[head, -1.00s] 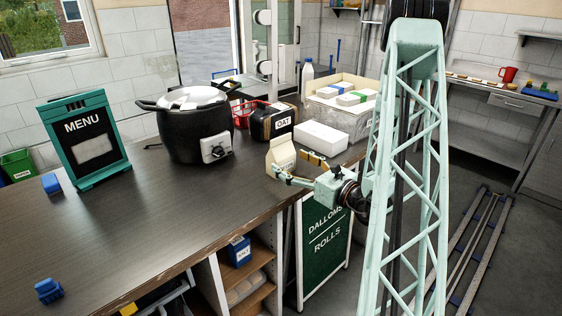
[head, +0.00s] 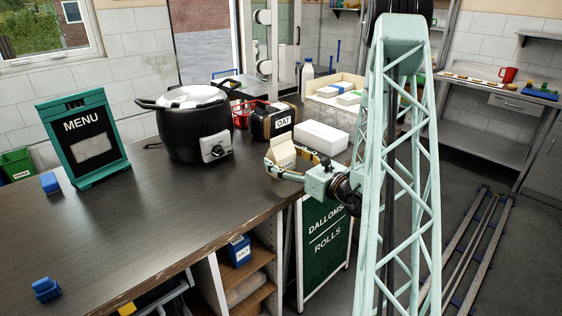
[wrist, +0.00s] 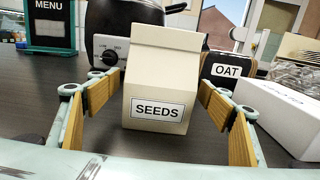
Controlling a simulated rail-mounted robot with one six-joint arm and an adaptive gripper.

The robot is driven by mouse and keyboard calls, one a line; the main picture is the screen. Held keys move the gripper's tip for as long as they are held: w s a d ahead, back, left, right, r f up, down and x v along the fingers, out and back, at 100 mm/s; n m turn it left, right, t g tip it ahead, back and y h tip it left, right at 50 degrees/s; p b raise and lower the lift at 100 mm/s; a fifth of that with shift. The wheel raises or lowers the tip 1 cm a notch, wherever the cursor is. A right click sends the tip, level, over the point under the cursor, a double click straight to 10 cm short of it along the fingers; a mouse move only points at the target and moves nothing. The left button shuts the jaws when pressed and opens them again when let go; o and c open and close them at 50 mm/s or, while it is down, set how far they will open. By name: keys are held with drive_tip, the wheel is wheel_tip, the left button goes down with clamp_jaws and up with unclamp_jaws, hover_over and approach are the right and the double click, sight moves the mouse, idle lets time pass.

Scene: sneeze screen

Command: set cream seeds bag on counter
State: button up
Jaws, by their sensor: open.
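The cream seeds bag (wrist: 159,85) stands upright on the dark counter (wrist: 190,147) in the wrist view, its SEEDS label facing me. In the head view the bag (head: 283,153) is near the counter's right edge. My gripper (wrist: 160,95) is open, with its wood-coloured finger pads on both sides of the bag. Gaps show between the pads and the bag's sides. In the head view my gripper (head: 288,165) reaches in from the right, around the bag's lower part. The bag's underside is hidden.
A white box (head: 321,137) and the OAT container (head: 273,122) stand close behind the bag. A black pot (head: 194,125) and the green MENU board (head: 82,138) are further left. The counter's left and front (head: 130,220) is mostly clear.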

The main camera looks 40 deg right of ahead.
drive_tip(key=shift+w, duration=0.6)
drive_tip(key=shift+c, duration=0.3)
drive_tip(key=c, duration=1.1)
drive_tip(key=shift+r, duration=0.2)
drive_tip(key=shift+r+p, duration=0.6)
drive_tip(key=shift+r, duration=0.85)
drive_tip(key=shift+s+r, duration=0.1)
drive_tip(key=shift+r, duration=0.1)
drive_tip(key=p, duration=0.9)
approach(283, 148)
drive_tip(key=a, duration=0.1)
drive_tip(key=w+a, duration=0.1)
drive_tip(key=a, duration=0.1)
drive_tip(key=a+r, duration=0.1)
drive_tip(key=a, duration=0.1)
drive_tip(key=shift+w+a, duration=0.1)
drive_tip(key=shift+w, duration=0.15)
drive_tip(key=p, duration=0.1)
drive_tip(key=s+p, duration=0.1)
drive_tip(key=p, duration=0.1)
drive_tip(key=shift+a, duration=0.2)
